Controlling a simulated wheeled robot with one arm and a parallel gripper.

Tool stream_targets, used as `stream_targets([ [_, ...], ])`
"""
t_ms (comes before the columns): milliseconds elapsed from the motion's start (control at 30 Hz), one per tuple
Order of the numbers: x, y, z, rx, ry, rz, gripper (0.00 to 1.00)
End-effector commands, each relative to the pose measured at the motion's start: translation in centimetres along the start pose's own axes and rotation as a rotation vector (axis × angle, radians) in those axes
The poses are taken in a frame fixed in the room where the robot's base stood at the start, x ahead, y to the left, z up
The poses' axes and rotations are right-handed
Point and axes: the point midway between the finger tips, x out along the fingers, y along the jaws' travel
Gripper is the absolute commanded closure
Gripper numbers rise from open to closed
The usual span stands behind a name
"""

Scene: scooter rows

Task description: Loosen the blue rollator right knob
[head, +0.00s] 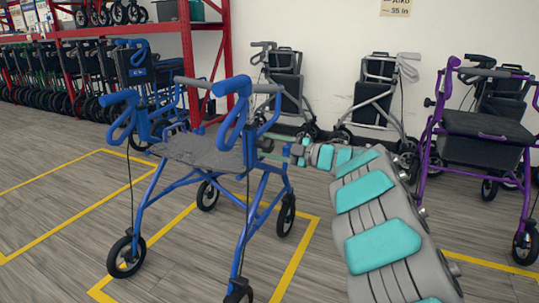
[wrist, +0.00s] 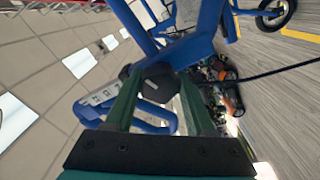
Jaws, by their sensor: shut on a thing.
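The blue rollator (head: 192,152) stands upright in the middle of the head view, with its grey seat and blue handles showing. My gripper (head: 285,146) reaches in from the right to its right-hand upright, below the handle. In the wrist view my gripper (wrist: 158,95) has its two green fingers on either side of a dark round knob (wrist: 158,82) on the blue frame. It is shut on this knob. A white label strip with dark marks (wrist: 100,97) sits beside it. The knob is hidden in the head view by the gripper and frame.
A purple rollator (head: 485,125) stands at the right, with grey rollators (head: 375,95) along the wall. A red rack (head: 188,55) and a row of dark rollators (head: 60,75) are at the back left. Yellow lines (head: 295,260) mark the floor, which is open at the front left.

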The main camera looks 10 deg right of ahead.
Motion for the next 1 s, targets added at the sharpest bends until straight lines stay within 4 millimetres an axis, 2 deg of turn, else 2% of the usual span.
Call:
stream_targets([
  [33,-0.02,-0.46,0.27,-0.044,0.0,-0.001,1.0],
  [600,0.01,-0.29,0.16,-0.57,0.001,-0.003,1.0],
  [1000,-0.05,-0.11,0.11,-0.814,0.0,-0.002,1.0],
])
